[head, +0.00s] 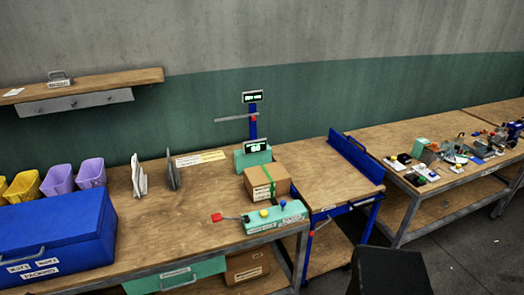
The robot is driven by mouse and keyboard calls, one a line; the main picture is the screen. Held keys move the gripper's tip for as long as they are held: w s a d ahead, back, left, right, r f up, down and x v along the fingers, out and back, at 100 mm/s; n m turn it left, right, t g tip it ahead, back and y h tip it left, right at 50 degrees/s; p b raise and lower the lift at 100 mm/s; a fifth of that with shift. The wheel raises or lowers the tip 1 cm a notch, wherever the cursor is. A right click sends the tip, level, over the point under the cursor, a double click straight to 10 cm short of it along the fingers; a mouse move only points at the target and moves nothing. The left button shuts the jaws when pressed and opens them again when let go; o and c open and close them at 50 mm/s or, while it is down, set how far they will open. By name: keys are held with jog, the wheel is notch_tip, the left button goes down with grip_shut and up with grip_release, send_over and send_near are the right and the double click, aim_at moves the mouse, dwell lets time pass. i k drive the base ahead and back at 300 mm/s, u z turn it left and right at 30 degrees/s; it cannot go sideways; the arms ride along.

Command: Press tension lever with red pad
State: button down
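A small red pad (216,217) is at the left end of a thin lever (231,218). The lever sticks out to the left from a low teal device (275,218) near the front right of the wooden workbench. The device has a yellow knob and a blue knob on top and a label on its front. The lever looks roughly level. Nothing touches the pad.
A taped cardboard box (267,182) stands just behind the teal device. A blue toolbox (55,240) fills the bench's left side. Bare bench top (165,225) lies left of the pad.

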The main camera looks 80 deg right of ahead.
aim_at(217, 217)
jog(key=u, duration=5.55)
jog(key=i, duration=0.1)
jog(key=u, duration=2.6)
jog(key=k, duration=1.1)
jog(key=u, duration=1.1)
jog(key=i, duration=1)
jog(key=z, duration=0.1)
